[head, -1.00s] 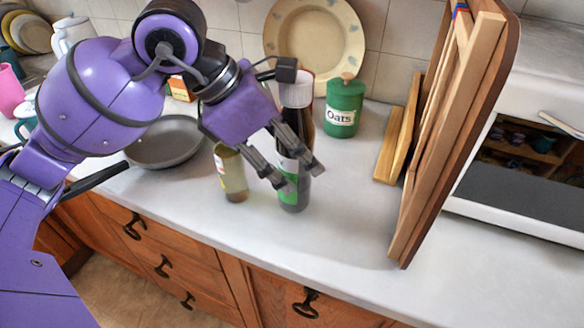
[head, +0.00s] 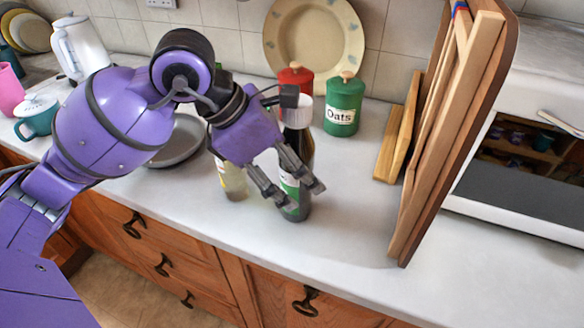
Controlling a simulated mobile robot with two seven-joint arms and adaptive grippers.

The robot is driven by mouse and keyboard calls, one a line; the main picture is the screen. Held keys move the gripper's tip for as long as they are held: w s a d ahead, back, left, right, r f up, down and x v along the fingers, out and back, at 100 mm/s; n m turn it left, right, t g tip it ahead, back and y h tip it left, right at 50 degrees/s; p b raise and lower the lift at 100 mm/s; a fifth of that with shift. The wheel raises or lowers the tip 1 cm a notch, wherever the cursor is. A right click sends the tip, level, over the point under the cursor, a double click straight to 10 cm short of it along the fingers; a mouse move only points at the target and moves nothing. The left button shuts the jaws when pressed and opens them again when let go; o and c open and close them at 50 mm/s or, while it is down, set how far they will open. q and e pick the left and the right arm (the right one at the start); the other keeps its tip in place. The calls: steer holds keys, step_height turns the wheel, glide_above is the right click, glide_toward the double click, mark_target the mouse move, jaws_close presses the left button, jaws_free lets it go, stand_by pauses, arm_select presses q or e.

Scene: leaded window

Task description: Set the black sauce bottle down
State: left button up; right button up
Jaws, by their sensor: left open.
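The black sauce bottle (head: 305,151) has a white cap and a green and white label. It stands upright on the pale worktop (head: 345,225), its base seeming to touch the surface. My left gripper (head: 305,196) is open, its two fingers reaching down beside the lower part of the bottle. I cannot tell whether a finger touches it. The gripper and fingers hide part of the bottle's left side and label. My right gripper is not in view.
A squat yellowish bottle (head: 233,180) stands close on the left, partly hidden. A grey pan (head: 178,148) lies behind my arm. A green oats canister (head: 344,105) and a red canister (head: 296,77) stand behind. Wooden boards (head: 445,140) lean on the right. The front middle worktop is clear.

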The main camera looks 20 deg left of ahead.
mark_target(297, 134)
arm_select(q)
steer(key=v, duration=1.2)
steer(key=shift+s+d, duration=0.1)
